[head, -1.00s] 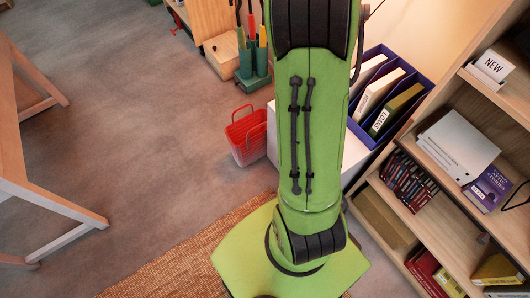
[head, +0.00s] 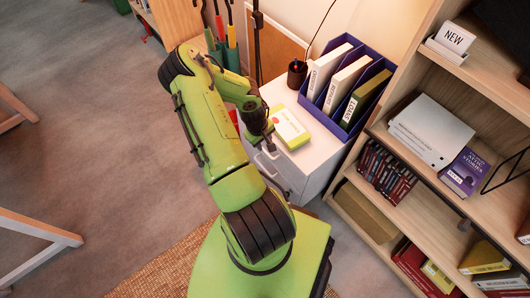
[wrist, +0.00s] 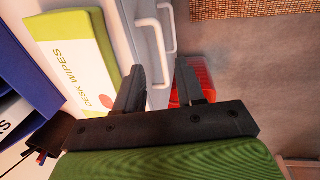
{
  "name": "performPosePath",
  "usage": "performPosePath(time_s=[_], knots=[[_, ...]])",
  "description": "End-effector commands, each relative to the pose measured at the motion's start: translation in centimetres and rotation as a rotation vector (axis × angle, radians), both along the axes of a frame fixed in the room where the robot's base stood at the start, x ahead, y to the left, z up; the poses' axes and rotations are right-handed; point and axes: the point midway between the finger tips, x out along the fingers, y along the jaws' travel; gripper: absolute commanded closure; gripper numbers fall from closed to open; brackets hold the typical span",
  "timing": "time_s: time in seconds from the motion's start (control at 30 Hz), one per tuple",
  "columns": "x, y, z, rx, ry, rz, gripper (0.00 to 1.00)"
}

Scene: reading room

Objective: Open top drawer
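The white drawer cabinet (head: 306,163) stands beside the bookshelf, its drawers shut. In the wrist view, the top drawer's pale bar handle (wrist: 154,45) is nearest the cabinet top, with a second handle (wrist: 170,28) beyond it. My gripper (wrist: 162,72) is open and empty, with dark fingers apart. The near end of the top handle appears between the fingers in the picture; I cannot tell whether they touch it. In the head view my gripper (head: 268,146) is by the cabinet's upper front edge, partly hidden by my arm.
A desk wipes pack (head: 289,128), a blue file holder (head: 348,98) and a dark pen cup (head: 297,74) stand on the cabinet. A red basket (wrist: 198,78) is on the floor nearby. The bookshelf (head: 408,140) closes off the right side.

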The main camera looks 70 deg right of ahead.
Motion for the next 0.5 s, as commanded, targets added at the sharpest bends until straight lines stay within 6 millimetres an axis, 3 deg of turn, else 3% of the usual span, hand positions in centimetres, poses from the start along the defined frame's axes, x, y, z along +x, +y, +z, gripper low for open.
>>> performPosePath(time_s=[0.03, 0.23, 0.5], knots=[[-0.2, -0.2, -1.8, 0.002, 0.002, -0.001, 0.62], [-0.6, -0.9, -6.3, 0.003, 0.002, 0.0, 0.62], [-0.7, -1.4, -8.4, 0.0, -0.002, -0.002, 0.62]])
